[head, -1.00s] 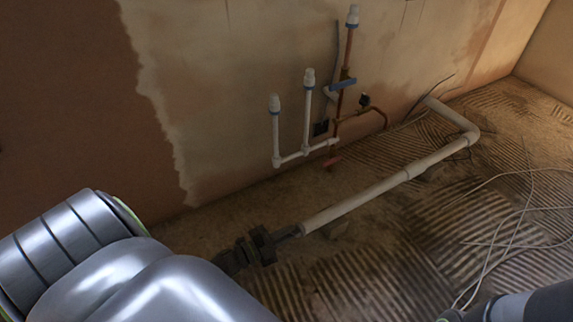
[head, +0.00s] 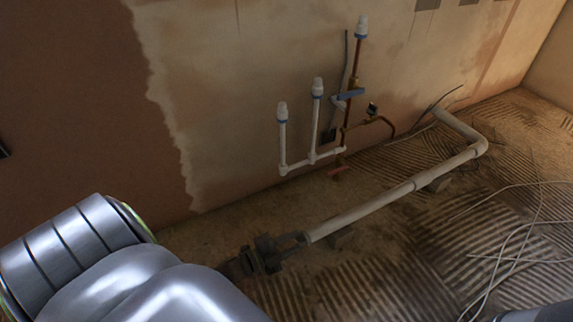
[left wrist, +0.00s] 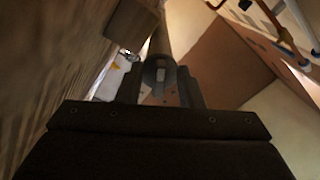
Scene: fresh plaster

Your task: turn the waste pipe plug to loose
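The pale waste pipe (head: 370,206) runs low along the floor near the wall. Its near end meets the dark fingers of my left gripper (head: 290,242). In the left wrist view the grey, rounded plug (left wrist: 158,72) lies between the two dark fingertips of my left gripper (left wrist: 160,88), with the pipe (left wrist: 176,28) stretching away behind it. The fingers flank the plug closely; whether they press on it I cannot tell. In the head view the plug is hidden by the gripper. My right gripper is out of view; only a bit of my right arm shows at bottom right.
White and copper supply pipes (head: 313,122) with blue-collared caps stand against the plastered wall (head: 230,90), behind the waste pipe. Small blocks (head: 341,238) sit under the pipe. Loose pale cables (head: 515,240) lie on the ridged floor at right.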

